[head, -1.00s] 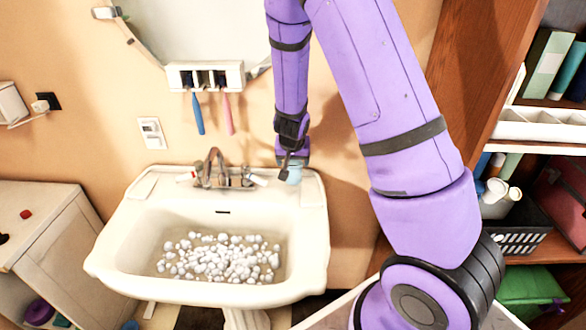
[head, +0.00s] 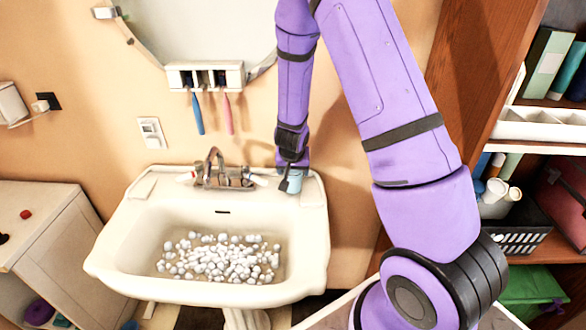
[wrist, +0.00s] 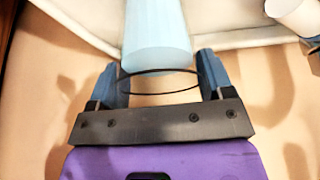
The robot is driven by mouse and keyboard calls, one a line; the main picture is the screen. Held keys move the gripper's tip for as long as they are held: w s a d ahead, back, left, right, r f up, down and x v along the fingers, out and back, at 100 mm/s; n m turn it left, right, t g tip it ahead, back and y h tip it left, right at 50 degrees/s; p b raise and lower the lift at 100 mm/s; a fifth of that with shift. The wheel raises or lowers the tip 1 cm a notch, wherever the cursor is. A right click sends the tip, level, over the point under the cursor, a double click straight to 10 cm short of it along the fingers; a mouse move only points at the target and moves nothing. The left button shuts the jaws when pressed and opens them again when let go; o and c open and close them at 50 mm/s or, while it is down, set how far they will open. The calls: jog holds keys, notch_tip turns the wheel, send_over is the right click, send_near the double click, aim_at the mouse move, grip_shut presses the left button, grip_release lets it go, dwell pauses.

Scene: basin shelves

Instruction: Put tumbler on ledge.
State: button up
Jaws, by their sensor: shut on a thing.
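The tumbler (head: 294,185) is a light blue cup at the back right corner of the white basin, close to the wall. My gripper (head: 291,168) is above it, pointing down, and its fingers are shut on it. In the wrist view the tumbler (wrist: 157,30) lies between the two blue-grey fingers of my gripper (wrist: 158,66), with its wide end towards the palm. The basin's flat back ledge (head: 312,188) is right at the tumbler. I cannot tell whether the tumbler's bottom touches it.
The faucet (head: 222,172) stands left of the tumbler. The basin bowl (head: 130,255) holds many white balls. A toothbrush holder (head: 205,76) hangs on the wall above. A wooden shelf unit (head: 480,100) stands at the right, and a white cabinet (head: 40,225) at the left.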

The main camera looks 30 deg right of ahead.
jog(key=o, duration=1.1)
jog(key=s+a+r+n+y, duration=0.1)
jog(key=s+a+r+y, duration=0.15)
jog(key=s+r, duration=0.45)
jog(key=s+a+r+n+y, duration=0.1)
jog(key=s+a+r+n, duration=0.15)
jog(key=r, duration=0.75)
jog(key=s+a+r+y, duration=0.2)
jog(key=s+a+r, duration=0.25)
jog(key=r, duration=0.45)
jog(key=shift+s+d+r+n+t+h, duration=0.2)
jog(key=shift+s+r+n+h, duration=0.35)
jog(key=shift+s+r, duration=1.65)
jog(key=shift+s+d+r+n+t+h, duration=0.4)
jog(key=shift+s+r, duration=0.6)
jog(key=shift+s, duration=2.45)
jog(key=shift+s+d+r+n+h, duration=0.1)
jog(key=shift+s+r+n+h, duration=0.5)
jog(key=shift+s+r, duration=1.6)
